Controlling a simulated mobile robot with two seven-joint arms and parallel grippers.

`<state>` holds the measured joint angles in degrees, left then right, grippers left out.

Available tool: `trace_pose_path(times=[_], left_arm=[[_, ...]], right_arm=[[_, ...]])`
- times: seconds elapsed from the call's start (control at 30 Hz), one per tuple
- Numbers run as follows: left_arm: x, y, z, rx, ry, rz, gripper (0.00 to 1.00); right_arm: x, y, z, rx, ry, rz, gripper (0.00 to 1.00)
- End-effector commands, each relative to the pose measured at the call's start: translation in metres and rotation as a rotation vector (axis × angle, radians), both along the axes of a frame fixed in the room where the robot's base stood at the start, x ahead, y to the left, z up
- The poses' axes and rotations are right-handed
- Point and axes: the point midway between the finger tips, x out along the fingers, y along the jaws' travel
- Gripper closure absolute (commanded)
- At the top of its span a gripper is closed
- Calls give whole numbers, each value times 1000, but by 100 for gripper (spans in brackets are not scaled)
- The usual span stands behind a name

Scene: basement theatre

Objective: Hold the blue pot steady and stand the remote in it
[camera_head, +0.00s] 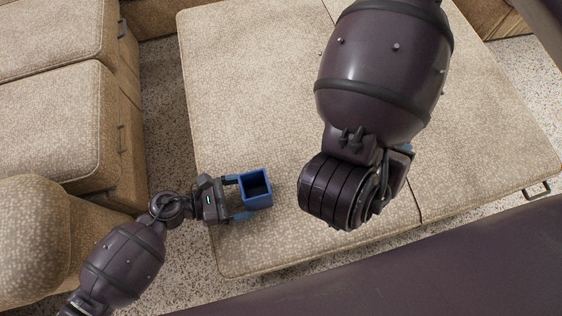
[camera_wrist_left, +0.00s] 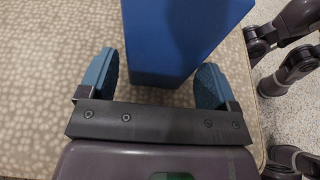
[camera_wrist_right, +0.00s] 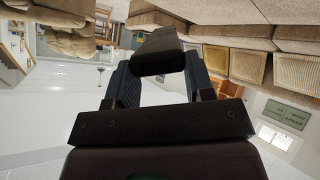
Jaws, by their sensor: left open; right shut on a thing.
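The blue pot (camera_head: 256,188), a square open-topped box, stands upright on the beige cushioned surface. It looks empty from above. My left gripper (camera_head: 237,198) is open, its blue finger pads on either side of the pot. In the left wrist view the pot (camera_wrist_left: 180,45) rises between the two pads, with a visible gap on each side. My right gripper (camera_wrist_right: 160,78) is shut on the dark remote (camera_wrist_right: 158,50), seen in the right wrist view between its finger pads. In the head view my right arm hides the remote and nearly all of that gripper.
The beige upholstered platform (camera_head: 240,80) is mostly clear around the pot. A tan sofa (camera_head: 50,120) stands at the left across a strip of speckled floor (camera_head: 165,110). A metal handle (camera_head: 537,190) sticks out at the platform's right edge.

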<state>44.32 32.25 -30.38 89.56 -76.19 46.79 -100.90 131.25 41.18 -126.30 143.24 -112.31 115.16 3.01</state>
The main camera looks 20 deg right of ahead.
Motion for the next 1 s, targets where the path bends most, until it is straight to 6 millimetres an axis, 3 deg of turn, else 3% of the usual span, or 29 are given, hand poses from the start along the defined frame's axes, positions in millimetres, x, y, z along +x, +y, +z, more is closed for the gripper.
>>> trace_pose_path(times=[0.3,0.7,0.93,0.97,1.0], left_arm=[[0,-26,-8,0,0,0,16],[0,-29,-9,0,0,0,16],[0,-29,-9,0,0,0,47],[0,-29,-9,0,0,0,47],[0,-29,-9,0,0,0,29]], right_arm=[[0,0,0,-1,-1,0,81],[0,0,0,-1,-1,0,81],[0,0,0,-1,-1,0,81],[0,0,0,-1,-1,0,81],[0,0,0,-1,-1,0,81]])
